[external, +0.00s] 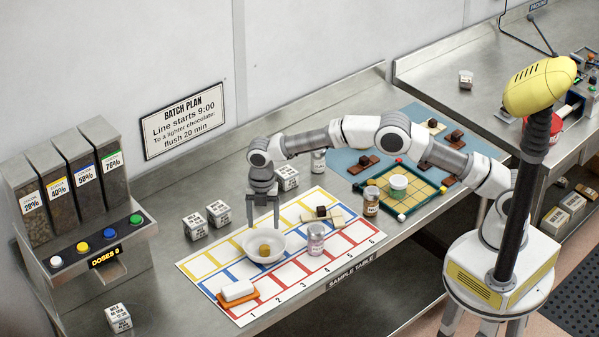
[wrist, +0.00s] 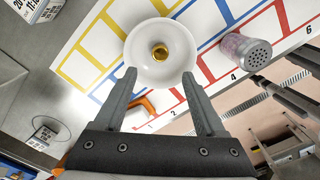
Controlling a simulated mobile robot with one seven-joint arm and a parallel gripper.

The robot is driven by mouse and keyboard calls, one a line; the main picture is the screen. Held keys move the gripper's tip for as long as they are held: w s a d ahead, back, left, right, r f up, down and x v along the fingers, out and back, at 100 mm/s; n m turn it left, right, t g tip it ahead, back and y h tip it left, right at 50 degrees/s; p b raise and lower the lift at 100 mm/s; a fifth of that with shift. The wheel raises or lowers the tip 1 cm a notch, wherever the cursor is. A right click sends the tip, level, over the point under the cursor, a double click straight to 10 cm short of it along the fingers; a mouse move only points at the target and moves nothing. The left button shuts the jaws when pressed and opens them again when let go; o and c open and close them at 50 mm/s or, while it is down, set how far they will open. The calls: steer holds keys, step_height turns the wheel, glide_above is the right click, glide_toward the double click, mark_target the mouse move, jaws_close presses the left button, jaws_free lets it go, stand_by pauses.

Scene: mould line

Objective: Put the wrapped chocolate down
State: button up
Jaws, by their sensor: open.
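The wrapped chocolate (external: 265,249) is a small gold piece lying in a white bowl (external: 281,257) on the sample mat. In the wrist view the gold chocolate (wrist: 160,51) sits at the middle of the bowl (wrist: 142,70). My gripper (external: 263,226) is open and empty, pointing down above the bowl. In the wrist view its two fingers (wrist: 162,90) are spread apart, with their tips over the bowl's near edge and the chocolate beyond them, untouched.
A shaker (external: 316,239) stands right of the bowl; an orange-and-white block (external: 239,291) lies at the mat's front left. Labelled white cubes (external: 218,213) stand behind the mat (external: 352,252). A dispenser (external: 85,200) is at left. A green-edged board (external: 411,199) with a tub lies at right.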

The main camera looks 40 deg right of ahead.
steer(key=shift+f, duration=0.1)
steer(key=d+r+m+t, duration=0.1)
steer(key=d+r+m, duration=0.5)
steer(key=d+r, duration=0.75)
steer(key=s+d+r+m+t, duration=0.2)
steer(key=s+d+r+m, duration=0.4)
steer(key=d+r, duration=0.5)
steer(key=s+d+r+m+t, duration=0.1)
steer(key=s+d+r+m, duration=0.3)
steer(key=s+d+m, duration=0.45)
steer(key=s+d+f+m, duration=0.2)
steer(key=s+d+m, duration=0.1)
steer(key=s, duration=0.4)
steer(key=s+d+f+m+t, duration=0.1)
steer(key=s+d+f+m, duration=0.1)
steer(key=s+d, duration=0.3)
steer(key=s+m, duration=0.1)
steer(key=s, duration=0.1)
steer(key=shift+s+t, duration=0.3)
steer(key=shift+s, duration=0.05)
steer(key=shift+f+m, duration=0.15)
steer(key=shift+m, duration=0.1)
